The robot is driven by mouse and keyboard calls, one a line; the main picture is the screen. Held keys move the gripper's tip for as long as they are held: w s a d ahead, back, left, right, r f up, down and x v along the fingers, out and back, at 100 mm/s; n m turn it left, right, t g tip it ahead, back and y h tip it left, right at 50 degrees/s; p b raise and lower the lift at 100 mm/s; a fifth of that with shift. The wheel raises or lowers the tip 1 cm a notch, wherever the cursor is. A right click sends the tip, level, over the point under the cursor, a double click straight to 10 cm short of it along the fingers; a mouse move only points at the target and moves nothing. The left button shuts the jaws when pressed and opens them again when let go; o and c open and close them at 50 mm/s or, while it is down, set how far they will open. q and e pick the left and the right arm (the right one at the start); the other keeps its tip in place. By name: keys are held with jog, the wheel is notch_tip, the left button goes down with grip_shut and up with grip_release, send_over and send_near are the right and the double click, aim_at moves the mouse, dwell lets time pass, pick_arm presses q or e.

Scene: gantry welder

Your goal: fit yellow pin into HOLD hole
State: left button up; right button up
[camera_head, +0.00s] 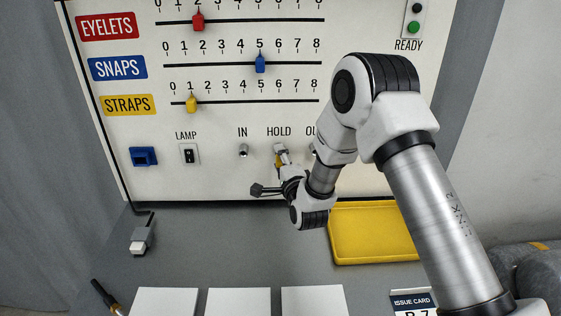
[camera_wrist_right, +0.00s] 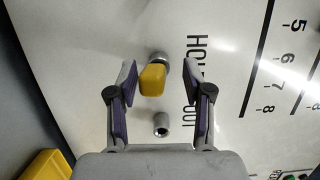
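The yellow pin (camera_wrist_right: 152,80) is at the metal HOLD hole (camera_wrist_right: 159,57) in the right wrist view, its yellow grip sticking out from the panel. How deep it sits cannot be seen. My right gripper (camera_wrist_right: 160,84) is open, with one finger on each side of the pin. A clear gap shows on the right side and a narrow one on the left. My left gripper is not in view.
The empty IN hole (camera_head: 243,150) is left of HOLD. The OUT hole (camera_wrist_right: 161,124) also looks empty. A yellow tray (camera_head: 375,255) lies on the grey table below my right arm. White cards (camera_head: 238,302) line the front. The lamp switch (camera_head: 189,154) is further left.

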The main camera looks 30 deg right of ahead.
jog(key=shift+s, duration=0.1)
jog(key=s+a, duration=0.2)
jog(key=s, duration=0.9)
jog(key=shift+s+a, duration=0.15)
jog(key=shift+s, duration=0.15)
jog(key=shift+f, duration=0.15)
